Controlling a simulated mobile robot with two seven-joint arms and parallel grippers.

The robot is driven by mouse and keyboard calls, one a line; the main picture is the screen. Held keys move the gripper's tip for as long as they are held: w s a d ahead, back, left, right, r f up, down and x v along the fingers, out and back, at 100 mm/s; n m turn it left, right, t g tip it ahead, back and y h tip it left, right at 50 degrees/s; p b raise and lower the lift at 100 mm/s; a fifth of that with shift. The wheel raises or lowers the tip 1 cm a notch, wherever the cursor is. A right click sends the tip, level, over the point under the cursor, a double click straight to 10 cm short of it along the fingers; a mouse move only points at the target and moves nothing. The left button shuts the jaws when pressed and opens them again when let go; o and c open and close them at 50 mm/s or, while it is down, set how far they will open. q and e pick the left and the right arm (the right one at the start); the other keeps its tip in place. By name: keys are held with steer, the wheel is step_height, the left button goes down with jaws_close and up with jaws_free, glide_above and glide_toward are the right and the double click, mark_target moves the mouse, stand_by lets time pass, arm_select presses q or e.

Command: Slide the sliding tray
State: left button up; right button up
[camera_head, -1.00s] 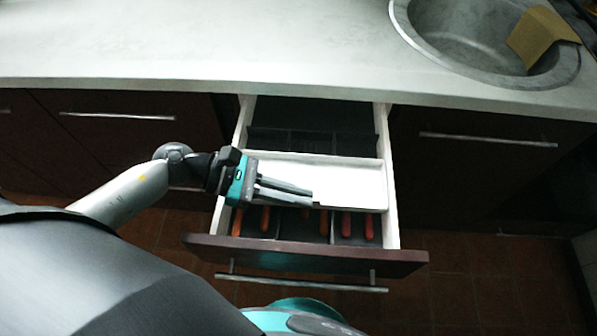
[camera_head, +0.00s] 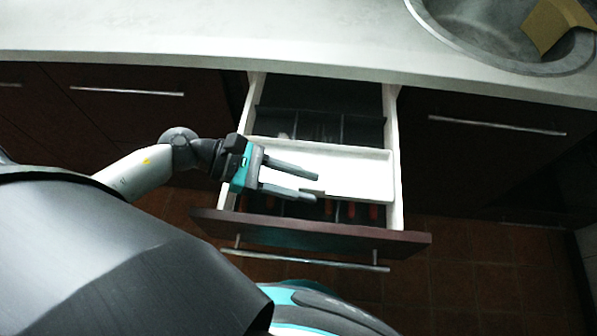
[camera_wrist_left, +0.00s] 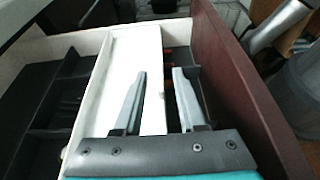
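The white sliding tray (camera_head: 350,172) lies across the open drawer, between its side walls. It also shows in the left wrist view (camera_wrist_left: 138,60). The drawer's dark front panel (camera_head: 310,234) is nearer to me than the tray. My left gripper (camera_head: 315,188) comes in from the left, over the tray's front part, and is open. In the left wrist view, the gripper's (camera_wrist_left: 155,73) left finger is over the tray and the right finger is beyond its front edge, above the dark front compartments. I cannot tell whether either finger touches the tray. My right gripper is out of view.
Dark divided compartments (camera_head: 312,126) behind the tray hold utensils. Orange handles (camera_head: 350,211) show in front of it. The grey worktop (camera_head: 230,35) overhangs the drawer's back, with a sink (camera_head: 480,30) at the upper right. A metal handle (camera_head: 305,262) runs along the drawer front.

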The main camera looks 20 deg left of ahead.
arm_select(q)
steer(key=shift+a, duration=0.1)
step_height(320, 180, up, 3)
steer(key=p, duration=0.1)
glide_above(264, 174)
steer(key=s+d, duration=0.2)
steer(key=s, duration=0.1)
steer(key=shift+w+d+f, duration=0.1)
steer(key=shift+w+f, duration=0.05)
steer(key=shift+f, duration=0.05)
steer(key=p+v, duration=0.1)
steer(key=v, duration=0.6)
steer(key=shift+a+r+p, duration=0.2)
steer(key=shift+a+p, duration=0.1)
steer(key=shift+a, duration=0.3)
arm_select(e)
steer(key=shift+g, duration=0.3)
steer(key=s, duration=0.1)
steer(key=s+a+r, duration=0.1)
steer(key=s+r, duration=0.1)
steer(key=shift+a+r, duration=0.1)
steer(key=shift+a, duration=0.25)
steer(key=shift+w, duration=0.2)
